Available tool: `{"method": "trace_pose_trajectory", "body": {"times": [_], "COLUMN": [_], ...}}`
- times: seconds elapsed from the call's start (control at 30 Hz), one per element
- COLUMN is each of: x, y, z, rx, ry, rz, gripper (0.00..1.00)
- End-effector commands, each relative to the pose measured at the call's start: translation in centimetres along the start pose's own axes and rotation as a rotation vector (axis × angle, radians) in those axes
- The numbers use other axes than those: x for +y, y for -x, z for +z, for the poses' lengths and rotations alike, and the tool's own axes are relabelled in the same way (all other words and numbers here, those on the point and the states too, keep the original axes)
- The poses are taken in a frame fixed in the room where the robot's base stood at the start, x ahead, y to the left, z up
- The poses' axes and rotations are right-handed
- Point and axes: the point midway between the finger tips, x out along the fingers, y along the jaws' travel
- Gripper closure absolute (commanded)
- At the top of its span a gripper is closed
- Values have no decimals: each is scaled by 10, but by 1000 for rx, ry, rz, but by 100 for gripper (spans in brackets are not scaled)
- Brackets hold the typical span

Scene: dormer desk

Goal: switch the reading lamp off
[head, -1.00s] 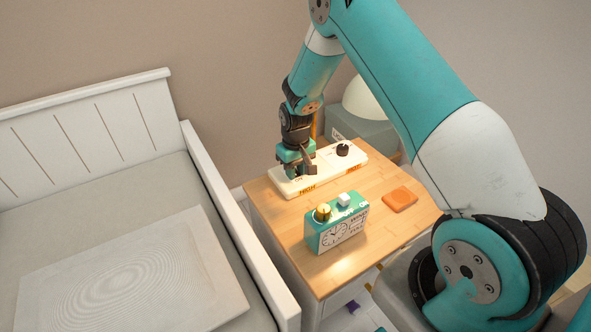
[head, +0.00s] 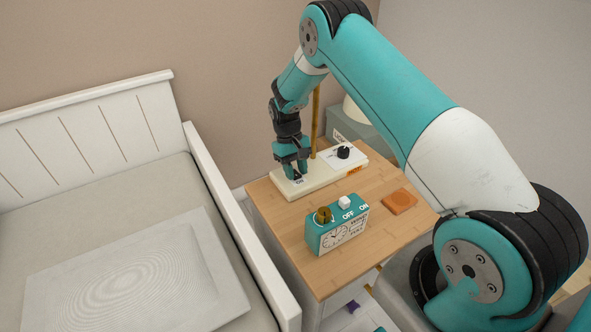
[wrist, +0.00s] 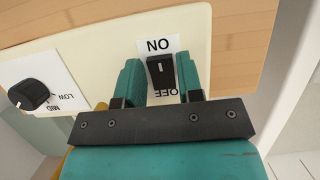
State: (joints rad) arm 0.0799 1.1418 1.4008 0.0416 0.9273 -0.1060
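The reading lamp's cream base (head: 325,177) lies along the back of the wooden bedside table, with a brass stem (head: 315,115) rising behind it. Its head is out of sight. In the wrist view a black rocker switch (wrist: 160,72) sits on the base between ON and OFF labels; I cannot tell which side is pressed. A black dial (head: 343,152) is at the base's other end; it also shows in the wrist view (wrist: 28,94). My gripper (head: 297,172) is low over the switch end, its fingers apart on either side of the rocker.
A teal clock (head: 337,233) with a brass knob and white button stands in front of the base. An orange coaster (head: 399,201) lies to its right. A grey-green box (head: 350,127) with a pale dome is behind. A white bed (head: 235,215) borders the table's left.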

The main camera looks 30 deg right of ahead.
Motion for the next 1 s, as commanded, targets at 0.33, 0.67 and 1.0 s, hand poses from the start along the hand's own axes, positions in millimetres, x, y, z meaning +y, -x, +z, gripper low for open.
{"method": "trace_pose_trajectory", "body": {"times": [0.33, 0.67, 1.0], "x": [0, 0, 0], "y": [1, 50, 134], "z": [0, -1, -1], "rx": [1, 7, 5], "ry": [0, -1, 0], "rz": [0, 0, 0], "gripper": [47, 47, 47]}}
